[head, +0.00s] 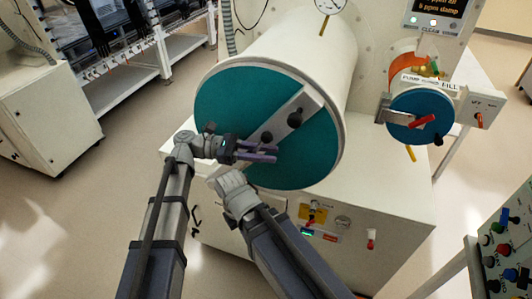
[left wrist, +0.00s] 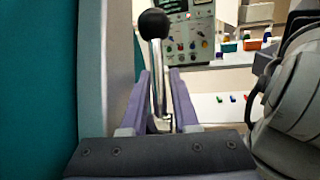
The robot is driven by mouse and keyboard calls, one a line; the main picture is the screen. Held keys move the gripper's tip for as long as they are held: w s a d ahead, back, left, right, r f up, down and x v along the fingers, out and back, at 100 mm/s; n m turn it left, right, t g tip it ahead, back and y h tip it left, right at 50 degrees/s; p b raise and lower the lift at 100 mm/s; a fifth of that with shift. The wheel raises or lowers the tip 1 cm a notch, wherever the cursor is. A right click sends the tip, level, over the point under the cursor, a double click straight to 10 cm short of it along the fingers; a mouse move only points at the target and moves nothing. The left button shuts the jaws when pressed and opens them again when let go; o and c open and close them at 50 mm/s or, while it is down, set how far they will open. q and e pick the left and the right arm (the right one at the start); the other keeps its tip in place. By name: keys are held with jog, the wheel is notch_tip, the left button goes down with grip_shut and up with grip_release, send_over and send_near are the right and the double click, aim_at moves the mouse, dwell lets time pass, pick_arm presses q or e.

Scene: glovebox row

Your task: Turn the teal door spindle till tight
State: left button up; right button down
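The teal door (head: 222,92) is the round end of a large white chamber, with a pale bar (head: 313,101) across it. Dark ball knobs, such as one at the right (head: 295,120), belong to the spindle on the bar. My left gripper (head: 275,153) is in front of the door's lower middle. In the left wrist view a metal spindle arm with a black ball (left wrist: 153,24) stands between my purple fingers (left wrist: 160,95). A gap shows beside the rod, so the fingers look open around it. My right arm ends below the left gripper; its fingers are hidden.
A smaller blue round door (head: 422,104) with a red handle is at the right. The white cabinet (head: 385,225) under the chamber carries small switches. A control panel (head: 505,240) stands at the lower right.

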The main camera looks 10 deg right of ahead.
pick_arm(q)
grip_shut()
dwell(1.5)
